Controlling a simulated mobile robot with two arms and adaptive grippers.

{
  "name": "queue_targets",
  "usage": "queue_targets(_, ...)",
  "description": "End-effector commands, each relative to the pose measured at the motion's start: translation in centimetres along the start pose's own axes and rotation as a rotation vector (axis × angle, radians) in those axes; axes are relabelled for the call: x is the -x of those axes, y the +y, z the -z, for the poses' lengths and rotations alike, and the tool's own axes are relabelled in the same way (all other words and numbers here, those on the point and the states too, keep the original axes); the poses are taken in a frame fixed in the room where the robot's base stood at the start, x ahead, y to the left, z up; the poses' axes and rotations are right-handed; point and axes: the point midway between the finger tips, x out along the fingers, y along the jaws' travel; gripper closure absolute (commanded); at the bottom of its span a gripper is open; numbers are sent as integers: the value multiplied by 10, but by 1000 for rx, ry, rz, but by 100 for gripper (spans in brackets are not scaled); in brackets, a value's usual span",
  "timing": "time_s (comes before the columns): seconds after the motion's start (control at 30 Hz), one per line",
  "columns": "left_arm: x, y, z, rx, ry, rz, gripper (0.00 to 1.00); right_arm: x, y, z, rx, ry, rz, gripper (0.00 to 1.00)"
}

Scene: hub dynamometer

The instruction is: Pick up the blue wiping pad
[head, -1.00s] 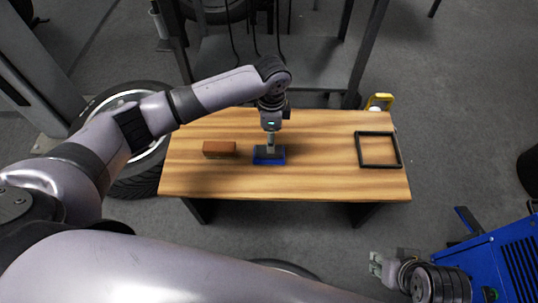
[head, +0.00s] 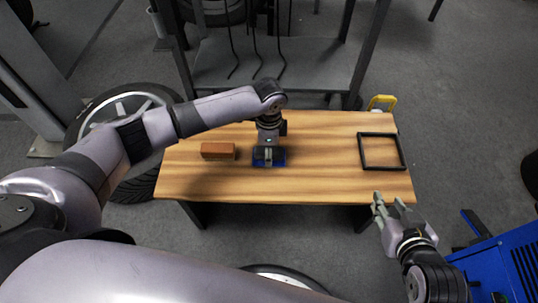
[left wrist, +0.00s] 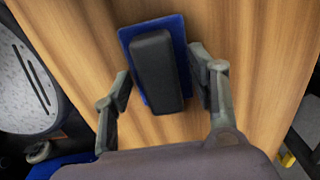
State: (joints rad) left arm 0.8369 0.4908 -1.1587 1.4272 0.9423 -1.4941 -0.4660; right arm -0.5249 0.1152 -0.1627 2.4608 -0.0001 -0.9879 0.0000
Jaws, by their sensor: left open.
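The blue wiping pad (head: 281,161) lies flat on the wooden table, with a black block-like grip (left wrist: 157,72) on its top. It also shows in the left wrist view (left wrist: 177,33). My left gripper (head: 267,156) is low over the pad and partly hides it in the head view. In the left wrist view its open fingers (left wrist: 160,75) stand on either side of the black grip, with a gap on each side. My right gripper (head: 390,201) is open and empty by the table's front right corner.
A brown block (head: 218,151) lies on the wooden table (head: 325,180) left of the pad. A black square frame (head: 382,168) lies at the table's right end. The table between pad and frame is clear. A dark metal stand (head: 310,62) rises behind.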

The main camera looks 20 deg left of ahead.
Motion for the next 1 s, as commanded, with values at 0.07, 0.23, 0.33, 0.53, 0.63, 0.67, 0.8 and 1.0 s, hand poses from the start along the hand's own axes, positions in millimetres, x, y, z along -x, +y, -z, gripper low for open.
queue_targets(0.07,-1,0,0,0,0,0,47,0,0,1,0,5,1,69)
queue_targets(0.23,0,0,0,0,0,0,47,0,0,1,0,4,0,69)
queue_targets(0.33,0,0,0,0,0,0,54,0,0,1,0,4,0,69)
queue_targets(0.53,0,0,0,-1,0,0,67,0,0,1,0,3,0,69)
queue_targets(0.63,0,0,0,0,0,0,74,0,0,1,0,3,0,69)
queue_targets(0.67,0,0,0,0,0,0,76,0,0,1,0,3,0,69)
queue_targets(0.8,0,0,0,0,0,0,85,0,0,1,0,3,-1,69)
queue_targets(1.0,0,0,0,0,0,0,99,0,0,1,0,2,-1,69)
